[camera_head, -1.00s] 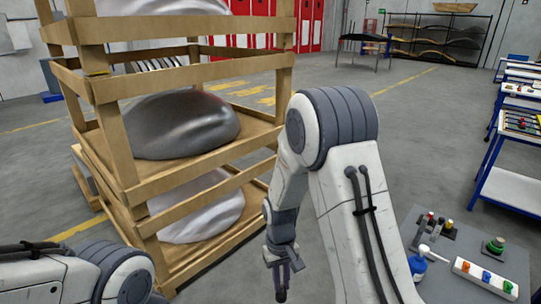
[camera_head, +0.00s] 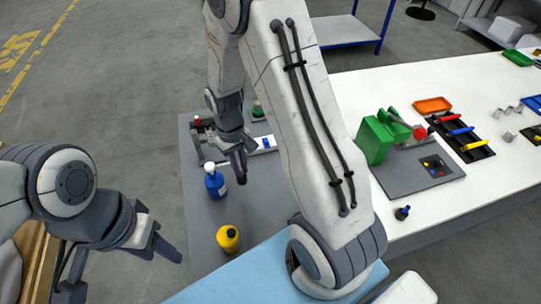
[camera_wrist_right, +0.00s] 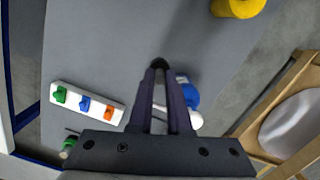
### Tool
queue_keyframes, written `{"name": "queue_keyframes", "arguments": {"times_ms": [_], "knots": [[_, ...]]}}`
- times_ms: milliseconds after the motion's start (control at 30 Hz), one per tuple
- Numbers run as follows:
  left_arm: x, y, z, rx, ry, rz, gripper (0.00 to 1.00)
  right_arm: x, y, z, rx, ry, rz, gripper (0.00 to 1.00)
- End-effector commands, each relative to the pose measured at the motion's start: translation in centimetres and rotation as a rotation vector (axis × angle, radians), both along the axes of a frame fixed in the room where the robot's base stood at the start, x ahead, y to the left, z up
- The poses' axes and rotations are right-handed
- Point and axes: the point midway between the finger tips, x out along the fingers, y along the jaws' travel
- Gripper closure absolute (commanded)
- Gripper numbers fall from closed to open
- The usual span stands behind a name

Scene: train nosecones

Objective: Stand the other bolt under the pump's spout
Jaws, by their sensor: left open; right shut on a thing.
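The pump bottle (camera_head: 214,184) is blue with a white pump head and stands on the grey table, left of my right gripper (camera_head: 239,168). In the right wrist view the blue bottle (camera_wrist_right: 191,95) and its white pump head (camera_wrist_right: 195,119) are partly hidden behind the right finger. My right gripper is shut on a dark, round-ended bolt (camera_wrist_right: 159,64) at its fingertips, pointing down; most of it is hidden. I cannot make out another bolt clearly. My left gripper (camera_head: 168,248) is open and empty, off the table's left side.
A white strip (camera_wrist_right: 109,108) with coloured pieces lies behind my gripper. A small rack (camera_head: 203,127) stands at the back. A green machine (camera_head: 377,139) is on the white table at right.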

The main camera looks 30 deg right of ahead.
Motion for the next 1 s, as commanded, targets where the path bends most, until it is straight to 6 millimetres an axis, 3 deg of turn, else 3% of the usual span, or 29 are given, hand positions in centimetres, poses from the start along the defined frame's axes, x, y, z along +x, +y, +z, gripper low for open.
{"name": "queue_keyframes", "arguments": {"times_ms": [167,333,533,633,733,1000], "knots": [[0.0,0.0,1.5,0.0,0.0,0.001,0.5,0.7,-5.4,-1.5,-0.024,-0.006,0.301,1.0],[0.0,0.0,2.9,0.0,0.0,0.001,0.5,0.4,-12.2,-4.0,-0.027,0.003,0.724,1.0],[0.0,0.0,3.8,0.0,0.0,0.002,0.5,-0.4,-16.6,-6.3,-0.008,0.007,1.103,1.0],[0.0,0.0,3.9,0.0,0.0,0.002,0.5,-0.6,-17.1,-6.9,-0.001,0.006,1.196,1.0],[0.0,0.0,4.1,0.0,0.0,0.002,0.5,-0.2,-16.2,-7.0,0.002,0.006,1.235,1.0],[0.0,0.0,5.6,0.0,0.0,0.0,0.5,1.7,-9.2,-6.8,0.002,0.007,1.242,1.0]]}}
